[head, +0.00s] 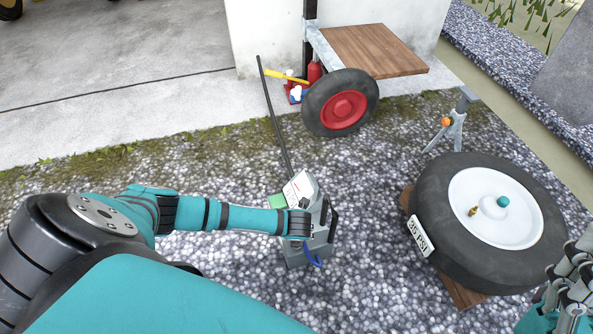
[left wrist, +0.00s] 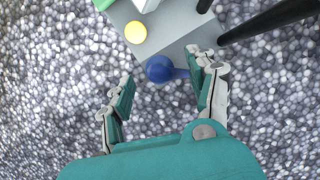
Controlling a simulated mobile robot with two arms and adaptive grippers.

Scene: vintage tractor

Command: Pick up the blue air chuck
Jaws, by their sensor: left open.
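The blue air chuck (left wrist: 160,69) shows in the left wrist view as a rounded blue end with a short blue piece to its right, at the edge of a grey compressor box (left wrist: 180,52). My left gripper (left wrist: 163,78) is open, its fingertips on either side of the blue end. I cannot tell whether they touch it. In the head view, my left gripper (head: 299,226) is in front of the grey compressor (head: 308,256), and a blue loop (head: 313,261) shows below it. My right gripper (head: 572,284) is at the bottom right corner, partly cut off.
A large tyre (head: 435,200) with a white wheel and a 35 PSI label lies on a wooden board (head: 455,290) at right. A grey stand (head: 452,130), a red-wheeled wooden cart (head: 372,50) and a long black rod (head: 272,115) stand behind.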

